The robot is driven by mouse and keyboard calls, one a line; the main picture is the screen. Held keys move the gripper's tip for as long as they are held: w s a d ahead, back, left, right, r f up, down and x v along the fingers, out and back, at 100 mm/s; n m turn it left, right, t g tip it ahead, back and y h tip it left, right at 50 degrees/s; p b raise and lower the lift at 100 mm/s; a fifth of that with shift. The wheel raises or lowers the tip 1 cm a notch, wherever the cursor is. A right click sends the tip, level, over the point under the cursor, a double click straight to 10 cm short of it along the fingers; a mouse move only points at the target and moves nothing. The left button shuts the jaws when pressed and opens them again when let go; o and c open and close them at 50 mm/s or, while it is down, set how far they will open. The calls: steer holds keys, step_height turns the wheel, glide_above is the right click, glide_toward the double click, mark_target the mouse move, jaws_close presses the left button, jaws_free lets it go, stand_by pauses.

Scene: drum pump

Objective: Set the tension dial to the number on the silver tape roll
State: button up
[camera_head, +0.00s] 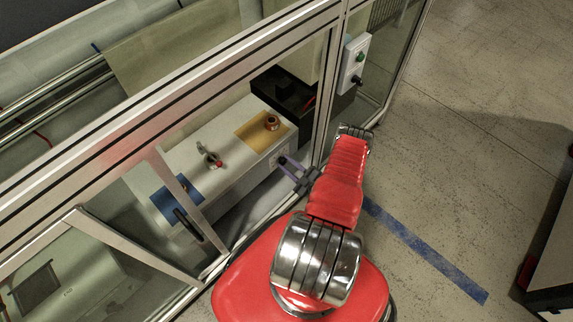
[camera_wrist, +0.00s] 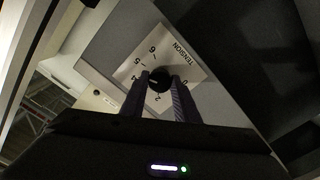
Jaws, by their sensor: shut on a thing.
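The tension dial is a black round knob (camera_wrist: 160,74) on a white plate (camera_wrist: 181,52) marked TENSION, in the middle of the wrist view. Digits such as 6, 5, 2 and 0 show around it; my fingers cover others. My gripper (camera_wrist: 160,82) is shut on the knob, one finger on each side. A small pale mark shows on the knob's lower left, but I cannot tell which number it points at. In the head view my gripper (camera_head: 283,161) meets the bench's end face. I cannot identify the silver tape roll for sure, and no number on a roll is readable.
The white bench (camera_head: 240,165) stands behind an aluminium frame (camera_head: 328,110) that my arm reaches past. On it are a yellow mat (camera_head: 249,133) with a brownish roll (camera_head: 271,122), a metal part with a red piece (camera_head: 211,158) and a blue mat (camera_head: 163,203). Open floor lies right.

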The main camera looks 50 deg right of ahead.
steer(key=shift+f+m, duration=0.15)
steer(key=shift+m, duration=1.05)
steer(key=o, duration=1.1)
steer(key=shift+s+a, duration=0.2)
steer(key=shift+s, duration=6.7)
